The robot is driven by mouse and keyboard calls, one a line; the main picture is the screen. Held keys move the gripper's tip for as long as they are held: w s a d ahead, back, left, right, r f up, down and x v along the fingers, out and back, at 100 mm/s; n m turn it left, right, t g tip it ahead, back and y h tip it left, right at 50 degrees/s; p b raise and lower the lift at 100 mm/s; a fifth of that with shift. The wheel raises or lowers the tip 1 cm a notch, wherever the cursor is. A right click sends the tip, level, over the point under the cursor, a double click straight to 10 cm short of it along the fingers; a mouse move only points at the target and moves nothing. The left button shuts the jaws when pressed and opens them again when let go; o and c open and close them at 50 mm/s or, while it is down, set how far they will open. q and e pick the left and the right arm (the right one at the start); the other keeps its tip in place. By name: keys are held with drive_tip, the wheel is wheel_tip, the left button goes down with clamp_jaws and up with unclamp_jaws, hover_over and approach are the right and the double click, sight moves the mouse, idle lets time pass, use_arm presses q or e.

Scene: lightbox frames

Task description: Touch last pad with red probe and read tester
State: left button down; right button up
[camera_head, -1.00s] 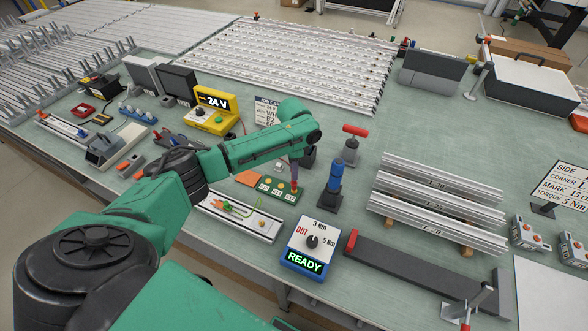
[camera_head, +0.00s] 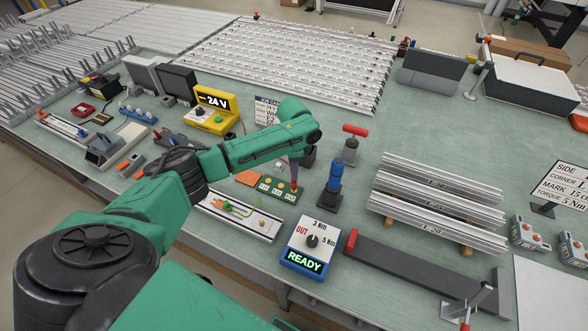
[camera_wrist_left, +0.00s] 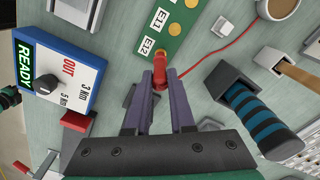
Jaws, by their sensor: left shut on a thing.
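My left gripper (camera_wrist_left: 160,100) is shut on the red probe (camera_wrist_left: 159,76). The probe's tip is at the end pad of the green board (camera_wrist_left: 165,40), by the label E12. I cannot tell whether it touches. In the head view the gripper (camera_head: 295,172) is over the right end of the green board (camera_head: 277,198); two gold pads show to its left. A red lead (camera_wrist_left: 225,45) runs away from the probe. The yellow tester (camera_head: 212,120) stands behind, its display showing 24 V. My right gripper is not in view.
A white and blue box (camera_head: 305,262) with a dial reads READY in front. A blue-handled tool (camera_head: 334,180) stands in a holder right of the board. Aluminium profiles (camera_head: 440,195) lie to the right.

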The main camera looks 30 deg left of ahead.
use_arm(q)
wheel_tip(320, 180, up, 2)
drive_tip(key=shift+w+p, duration=0.1)
drive_tip(key=shift+p, duration=0.4)
drive_tip(key=shift+r, duration=2)
